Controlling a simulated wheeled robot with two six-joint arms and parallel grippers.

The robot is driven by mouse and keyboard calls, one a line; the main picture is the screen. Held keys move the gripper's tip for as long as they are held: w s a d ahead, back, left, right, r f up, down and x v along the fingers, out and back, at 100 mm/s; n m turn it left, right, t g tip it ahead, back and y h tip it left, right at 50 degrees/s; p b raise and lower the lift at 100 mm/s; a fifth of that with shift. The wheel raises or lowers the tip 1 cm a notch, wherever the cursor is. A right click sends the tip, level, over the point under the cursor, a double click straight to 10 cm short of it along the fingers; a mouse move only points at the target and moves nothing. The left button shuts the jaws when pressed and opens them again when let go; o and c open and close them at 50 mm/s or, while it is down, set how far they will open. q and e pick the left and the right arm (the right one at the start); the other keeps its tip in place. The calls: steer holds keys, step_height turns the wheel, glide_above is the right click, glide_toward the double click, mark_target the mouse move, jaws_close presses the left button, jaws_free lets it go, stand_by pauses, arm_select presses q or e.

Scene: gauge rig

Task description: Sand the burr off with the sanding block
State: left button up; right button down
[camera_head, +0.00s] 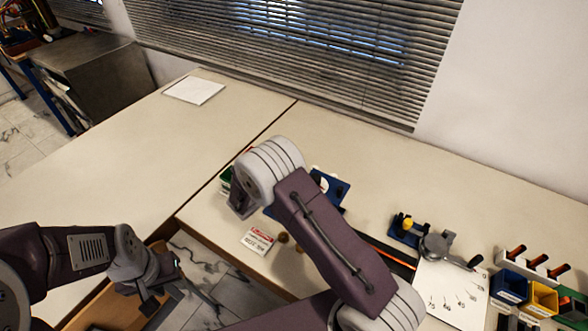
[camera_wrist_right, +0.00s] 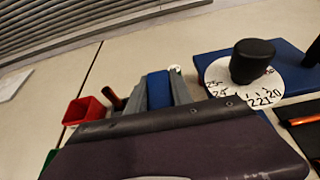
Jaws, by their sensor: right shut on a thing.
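My right gripper (camera_wrist_right: 155,102) is shut on a blue block (camera_wrist_right: 158,89), likely the sanding block; only part of it shows between the grey jaws. In the head view my own right arm mostly hides this gripper and its load. A white dial with numbers (camera_wrist_right: 218,72) and a black knob (camera_wrist_right: 252,62) lies on a blue base (camera_wrist_right: 205,66), to the right of the gripper. The blue base partly shows behind the arm in the head view (camera_head: 328,188). I cannot make out the burr. My left gripper (camera_head: 174,292) is low at the left, apparently open and empty.
A red bin (camera_wrist_right: 86,112) stands left of the right gripper. A white label card (camera_head: 258,240) lies near the bench's front edge. A lever device (camera_head: 436,244), a marked white sheet (camera_head: 447,295) and coloured bins (camera_head: 541,299) stand at the right. The left bench top is mostly clear.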

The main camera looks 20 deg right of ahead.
steer(key=shift+s+a+f, duration=0.25)
steer(key=shift+f, duration=0.05)
steer(key=r+p, duration=0.1)
steer(key=s+a+r+p, duration=0.1)
steer(key=r+p, duration=0.1)
steer(key=a+r+p, duration=0.1)
steer(key=r, duration=0.1)
steer(key=shift+s+a+r, duration=0.15)
steer(key=shift+s+r, duration=0.1)
steer(key=shift+f, duration=0.1)
steer(key=shift+a, duration=0.1)
stand_by(0.4)
